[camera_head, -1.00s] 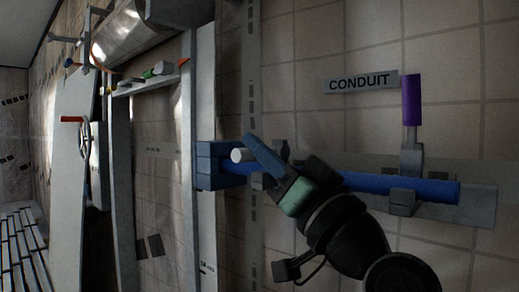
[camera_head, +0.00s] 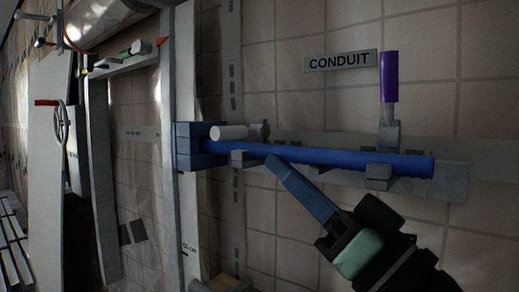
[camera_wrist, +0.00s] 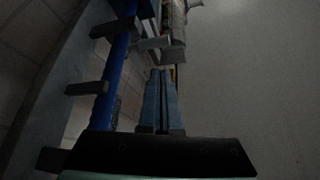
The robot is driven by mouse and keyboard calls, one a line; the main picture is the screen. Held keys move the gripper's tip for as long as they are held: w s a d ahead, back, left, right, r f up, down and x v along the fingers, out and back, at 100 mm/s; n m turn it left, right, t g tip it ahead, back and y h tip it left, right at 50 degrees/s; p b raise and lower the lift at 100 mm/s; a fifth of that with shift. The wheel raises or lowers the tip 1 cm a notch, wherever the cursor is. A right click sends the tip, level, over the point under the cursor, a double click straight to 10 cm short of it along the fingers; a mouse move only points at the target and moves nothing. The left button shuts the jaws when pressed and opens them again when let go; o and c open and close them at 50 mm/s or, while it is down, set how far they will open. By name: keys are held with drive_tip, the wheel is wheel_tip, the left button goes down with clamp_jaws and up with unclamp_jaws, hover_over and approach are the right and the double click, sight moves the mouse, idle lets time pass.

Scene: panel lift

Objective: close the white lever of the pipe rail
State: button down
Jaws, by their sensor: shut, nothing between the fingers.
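The white lever (camera_head: 229,132) lies nearly level, just above the left end of the blue pipe (camera_head: 330,160). Its right end meets a grey clamp (camera_head: 259,130) on the pipe. A purple lever (camera_head: 389,76) stands upright on the right clamp (camera_head: 379,176). My gripper (camera_head: 271,162) is shut and empty, with its blue fingertips in front of the pipe in the picture, right of and below the white lever. Whether the fingertips touch the pipe is unclear. In the wrist view the shut fingers (camera_wrist: 161,75) point up beside the blue pipe (camera_wrist: 115,65); I cannot pick out the white lever there.
A blue block (camera_head: 188,146) holds the pipe's left end at a grey post (camera_head: 182,100). A "CONDUIT" sign (camera_head: 340,61) is on the tiled wall above. A red-handled wheel (camera_head: 60,125) and a shelf (camera_head: 120,64) are at the left. The wall below the pipe is clear.

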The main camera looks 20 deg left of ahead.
drive_tip(key=v, duration=0.2)
drive_tip(key=shift+s+d+f, duration=0.1)
drive_tip(key=shift+s+d, duration=0.05)
drive_tip(key=shift+d, duration=0.1)
